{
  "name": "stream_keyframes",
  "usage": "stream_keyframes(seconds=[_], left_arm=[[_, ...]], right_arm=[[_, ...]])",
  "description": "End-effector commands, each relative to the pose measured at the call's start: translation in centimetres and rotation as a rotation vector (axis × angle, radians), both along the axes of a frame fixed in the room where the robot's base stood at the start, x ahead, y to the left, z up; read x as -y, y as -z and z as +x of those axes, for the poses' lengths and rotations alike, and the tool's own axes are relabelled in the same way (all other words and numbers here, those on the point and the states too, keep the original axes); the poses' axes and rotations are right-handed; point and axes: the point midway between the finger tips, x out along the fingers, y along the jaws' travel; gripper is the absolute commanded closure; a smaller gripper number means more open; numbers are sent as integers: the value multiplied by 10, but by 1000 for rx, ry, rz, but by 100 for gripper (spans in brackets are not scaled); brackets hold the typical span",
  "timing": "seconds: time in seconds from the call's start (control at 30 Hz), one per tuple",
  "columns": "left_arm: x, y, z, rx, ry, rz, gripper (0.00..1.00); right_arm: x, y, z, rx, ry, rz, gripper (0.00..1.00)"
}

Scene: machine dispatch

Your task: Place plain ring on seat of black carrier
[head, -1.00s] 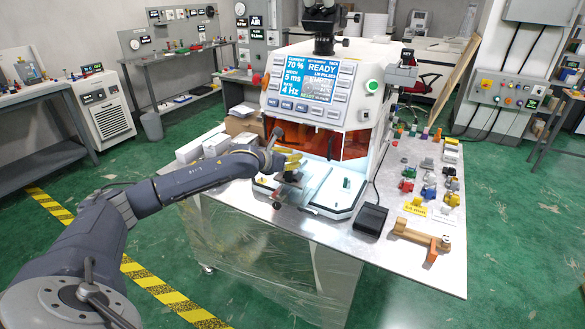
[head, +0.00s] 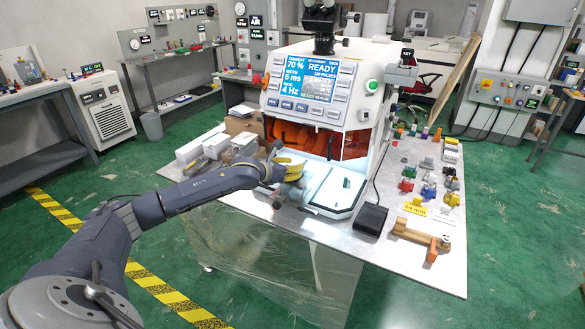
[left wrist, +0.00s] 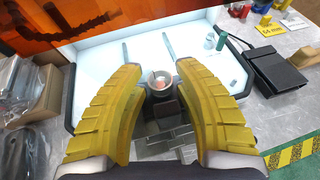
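My left gripper (head: 296,170) is at the front left of the laser machine's white tray. In the left wrist view its two yellow fingers (left wrist: 158,95) are wide apart. Between them, without visible contact, a small grey ring-shaped part (left wrist: 160,84) sits upright on a dark block (left wrist: 168,108), which may be the black carrier. Something pale and orange shows inside the ring's opening. I cannot tell whether this is the plain ring or part of the carrier. In the head view the gripper hides this spot. My right gripper is not in view.
The white machine (head: 315,85) stands behind with an orange window. A small green cylinder (left wrist: 221,42) stands on the tray. A black pedal (head: 370,219) is to the right, with several coloured parts beyond. Boxes (head: 203,146) lie to the left.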

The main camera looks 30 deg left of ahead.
Motion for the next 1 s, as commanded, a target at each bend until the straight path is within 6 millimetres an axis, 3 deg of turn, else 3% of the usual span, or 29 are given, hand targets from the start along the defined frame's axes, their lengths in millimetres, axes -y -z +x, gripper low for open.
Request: stream_keyframes(seconds=[0.1, 0.47, 1.0], left_arm=[[0, 0, 0, 0, 0, 0, 55], [-1, -4, -2, -1, 0, 1, 55], [-12, -35, -79, -1, 1, 4, 55]], right_arm=[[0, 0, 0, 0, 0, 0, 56], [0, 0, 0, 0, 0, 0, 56], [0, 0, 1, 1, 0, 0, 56]])
